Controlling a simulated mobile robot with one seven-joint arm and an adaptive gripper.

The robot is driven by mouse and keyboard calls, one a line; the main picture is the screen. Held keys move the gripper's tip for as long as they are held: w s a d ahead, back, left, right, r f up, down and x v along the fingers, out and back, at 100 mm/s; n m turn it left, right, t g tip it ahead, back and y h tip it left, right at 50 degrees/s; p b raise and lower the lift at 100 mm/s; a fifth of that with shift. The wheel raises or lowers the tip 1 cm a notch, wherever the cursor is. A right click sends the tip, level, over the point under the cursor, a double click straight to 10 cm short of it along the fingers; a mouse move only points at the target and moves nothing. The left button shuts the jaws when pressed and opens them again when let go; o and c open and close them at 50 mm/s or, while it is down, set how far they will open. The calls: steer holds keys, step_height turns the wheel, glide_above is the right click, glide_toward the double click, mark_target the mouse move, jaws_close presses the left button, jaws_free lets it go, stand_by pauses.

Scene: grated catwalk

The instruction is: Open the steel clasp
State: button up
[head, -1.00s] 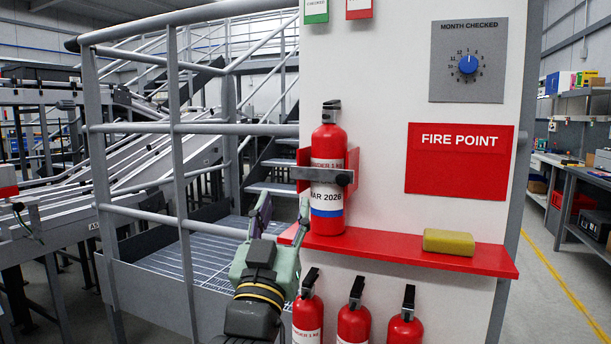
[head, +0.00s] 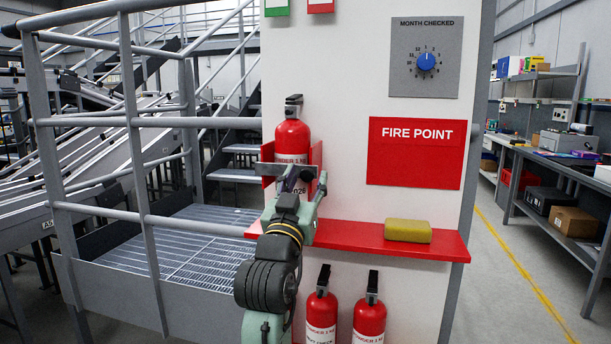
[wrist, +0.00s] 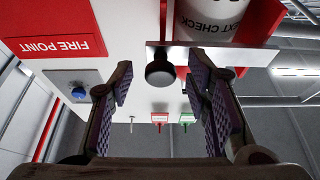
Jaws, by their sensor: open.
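The steel clasp (head: 273,169) is a flat bar running across the front of the red extinguisher (head: 292,138), which stands upright in a red bracket on the shelf. In the wrist view the clasp (wrist: 225,55) ends in a round black knob (wrist: 160,71). The bar lies straight across the extinguisher. My gripper (head: 302,182) is in front of the clasp's right end and hides part of it and the extinguisher's lower body. In the wrist view my gripper (wrist: 157,82) is open, with a purple-padded finger on either side of the knob and no visible contact.
The red shelf (head: 340,234) runs below my gripper, with a yellow block (head: 408,230) on it to the right. More extinguishers (head: 321,316) stand beneath. A FIRE POINT sign (head: 416,153) and a blue dial (head: 426,61) are on the wall. A grey railing (head: 130,120) stands left.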

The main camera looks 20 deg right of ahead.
steer(key=shift+w+d, duration=0.1)
steer(key=shift+c, duration=0.3)
jaws_close()
